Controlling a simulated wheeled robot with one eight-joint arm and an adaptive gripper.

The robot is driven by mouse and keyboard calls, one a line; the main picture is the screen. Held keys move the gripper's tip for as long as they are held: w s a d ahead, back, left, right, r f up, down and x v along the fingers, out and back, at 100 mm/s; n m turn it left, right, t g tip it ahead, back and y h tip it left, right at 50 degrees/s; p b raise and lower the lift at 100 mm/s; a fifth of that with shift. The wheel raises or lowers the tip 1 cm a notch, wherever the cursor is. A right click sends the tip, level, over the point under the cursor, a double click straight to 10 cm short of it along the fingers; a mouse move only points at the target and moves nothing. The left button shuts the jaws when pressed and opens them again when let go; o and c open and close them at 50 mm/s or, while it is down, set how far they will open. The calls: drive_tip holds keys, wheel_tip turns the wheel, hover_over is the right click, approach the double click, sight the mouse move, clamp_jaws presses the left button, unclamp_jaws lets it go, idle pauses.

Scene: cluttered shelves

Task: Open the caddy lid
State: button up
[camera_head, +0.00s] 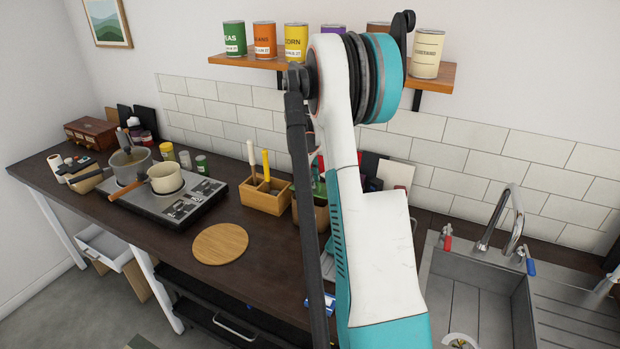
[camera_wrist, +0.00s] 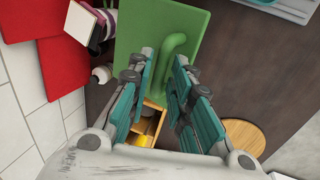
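A green flat-topped thing with a curved green handle (camera_wrist: 174,52), which looks like the caddy (camera_wrist: 190,22) and its lid, shows at the top middle of the wrist view. I cannot make out a lid seam. My gripper (camera_wrist: 164,65) is open and empty, its two teal-padded fingers apart. The fingertips overlap the lower part of the green thing in the picture; I cannot tell how far they are from it. In the head view my arm hides my gripper and most of the area around the caddy.
A wooden utensil holder (camera_head: 265,199) and a round board (camera_head: 221,244) are on the dark counter (camera_head: 135,222). Pots on a hob (camera_head: 183,211) stand left, a sink (camera_head: 478,300) right. Cans line a shelf (camera_head: 265,62) above. Red panels (camera_wrist: 28,65) are near the tiled wall.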

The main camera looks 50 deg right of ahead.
clamp_jaws()
drive_tip(key=shift+r, duration=0.1)
drive_tip(key=shift+w+d+r+y+p, duration=0.25)
drive_tip(key=shift+d+r+y+p, duration=0.5)
drive_tip(key=shift+d, duration=0.1)
drive_tip(key=shift+w+d+r+g+y+p, duration=0.25)
drive_tip(key=shift+d+r+g+y, duration=0.2)
drive_tip(key=shift+d+y, duration=0.25)
drive_tip(key=shift+w+d+r+p, duration=0.15)
drive_tip(key=shift+d+r+p, duration=0.2)
drive_tip(key=shift+d, duration=0.4)
drive_tip(key=shift+w+d+r+p, duration=0.15)
drive_tip(key=shift+d+r, duration=0.25)
drive_tip(key=shift+d, duration=0.3)
